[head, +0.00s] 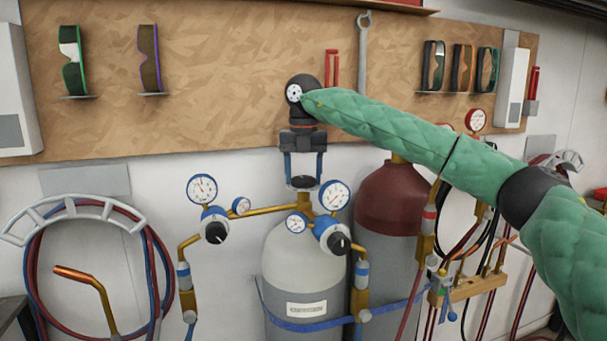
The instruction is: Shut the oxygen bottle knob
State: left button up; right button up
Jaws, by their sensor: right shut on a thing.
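The oxygen bottle (300,262) is the light grey cylinder with a white label, standing upright at the centre. Its dark knob (303,183) sits on top, above the brass valve and gauges. My right gripper (303,172) points down from above, with its two blue fingers on either side of the knob. It is shut on the knob. The fingers partly cover the knob, so its turned position cannot be told. My left gripper is not in view.
A dark red bottle (389,205) stands just right, behind my right arm. Gauges and regulators (214,226) stick out around the oxygen bottle. Coiled hoses with a torch (95,285) hang at the left. A wooden board (220,70) with goggles and a wrench (362,50) is behind.

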aim_at(304, 178)
jog(key=o, duration=1)
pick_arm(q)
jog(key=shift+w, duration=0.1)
pick_arm(e)
jog(key=shift+r, duration=0.1)
jog(key=shift+w+r, duration=0.1)
jog(key=shift+r, duration=0.55)
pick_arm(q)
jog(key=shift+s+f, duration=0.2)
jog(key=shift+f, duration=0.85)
pick_arm(e)
jog(key=shift+r, duration=3.15)
